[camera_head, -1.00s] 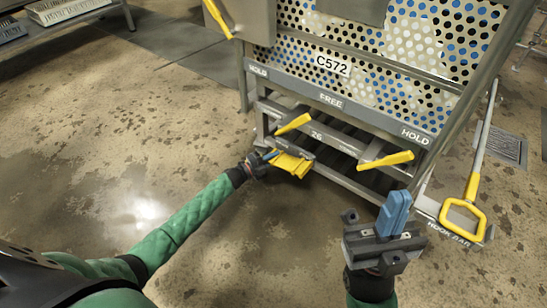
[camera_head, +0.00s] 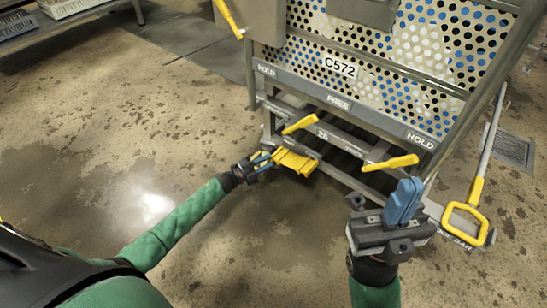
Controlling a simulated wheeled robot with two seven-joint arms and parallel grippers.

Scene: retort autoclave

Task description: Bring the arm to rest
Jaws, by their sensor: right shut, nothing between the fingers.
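My left arm reaches in from the left, and its small gripper (camera_head: 264,161) is beside the left edge of a yellow pedal (camera_head: 296,160) low on the cart front. Its blue fingers look spread, with nothing visible between them. Fingertips and pedal edge are very close; I cannot tell if they touch. My right gripper (camera_head: 404,201) is at the lower right, in front of the cart, with its blue fingers together, pointing up, and empty.
The cart has a perforated basket (camera_head: 400,60) labelled C572 and a rail (camera_head: 340,103) marked HOLD and FREE. Yellow handles (camera_head: 300,124) (camera_head: 391,163) stick out below. The floor at left is clear.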

